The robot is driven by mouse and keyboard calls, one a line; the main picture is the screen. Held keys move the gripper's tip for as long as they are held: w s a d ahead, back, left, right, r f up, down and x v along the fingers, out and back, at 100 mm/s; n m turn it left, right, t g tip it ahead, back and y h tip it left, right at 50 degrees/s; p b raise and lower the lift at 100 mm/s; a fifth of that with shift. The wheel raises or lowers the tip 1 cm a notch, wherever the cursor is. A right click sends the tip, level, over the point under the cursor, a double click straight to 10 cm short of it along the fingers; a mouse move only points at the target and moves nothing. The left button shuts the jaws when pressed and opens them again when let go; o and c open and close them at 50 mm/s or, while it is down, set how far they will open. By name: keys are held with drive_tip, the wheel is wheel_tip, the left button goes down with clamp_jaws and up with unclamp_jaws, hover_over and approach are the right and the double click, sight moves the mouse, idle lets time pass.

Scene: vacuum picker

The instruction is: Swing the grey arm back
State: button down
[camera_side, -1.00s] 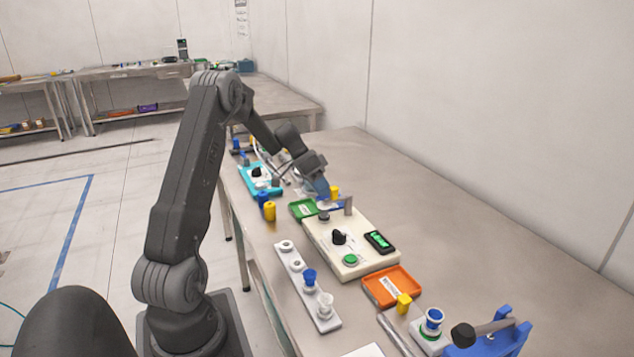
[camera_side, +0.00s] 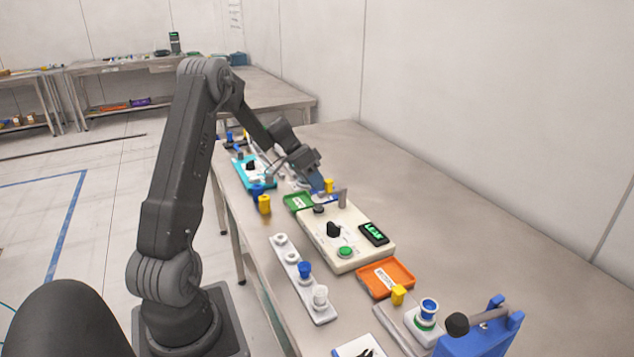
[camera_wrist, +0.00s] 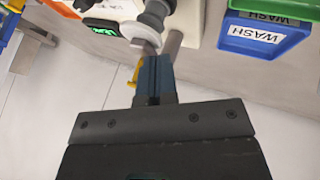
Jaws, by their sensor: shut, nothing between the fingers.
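A cream box (camera_side: 375,253) on the table carries a black knob, a green button and a green-lit display. A short grey post (camera_side: 342,198) stands at its far end, with a small dark round part (camera_side: 318,209) beside it. The grey arm seems to be the piece at this post, but my gripper partly hides it. My gripper (camera_side: 328,187) is shut and empty, its blue fingertips close to the post. In the wrist view the fingertips (camera_wrist: 152,62) are beside the grey post (camera_wrist: 173,45) and a dark cylinder (camera_wrist: 157,12). I cannot tell whether they touch.
A green tray (camera_side: 298,201) lies beyond the box and an orange tray (camera_side: 386,279) before it. A white strip (camera_side: 287,265) with pegs lies left. A blue stand (camera_side: 483,343) with a black-knobbed lever is at the front. A blue WASH tray (camera_wrist: 262,42) shows. The table's right is clear.

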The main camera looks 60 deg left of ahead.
drive_tip(key=d+n, duration=0.1)
drive_tip(key=d+n+t+y, duration=0.1)
drive_tip(key=n+y, duration=0.1)
drive_tip(key=n, duration=0.1)
drive_tip(key=shift+s+d+t, duration=0.25)
drive_tip(key=shift+d+t, duration=0.05)
drive_tip(key=shift+d, duration=0.1)
drive_tip(key=d+n+y, duration=0.1)
drive_tip(key=n+y, duration=0.1)
drive_tip(key=d+n, duration=0.1)
drive_tip(key=n, duration=0.1)
drive_tip(key=shift+w+d+t+y, duration=0.3)
drive_tip(key=shift+y, duration=0.1)
drive_tip(key=shift+w+d, duration=0.6)
drive_tip(key=shift+d, duration=0.35)
drive_tip(key=shift+w+d, duration=0.9)
drive_tip(key=shift+w, duration=0.25)
drive_tip(key=shift+w+d, duration=0.1)
drive_tip(key=shift+w, duration=0.05)
drive_tip(key=shift+s, duration=0.5)
drive_tip(key=s, duration=0.3)
drive_tip(key=shift+s, duration=0.15)
drive_tip(key=s+d+r, duration=0.3)
drive_tip(key=s+r, duration=0.2)
drive_tip(key=r, duration=0.3)
drive_tip(key=shift+d, duration=0.3)
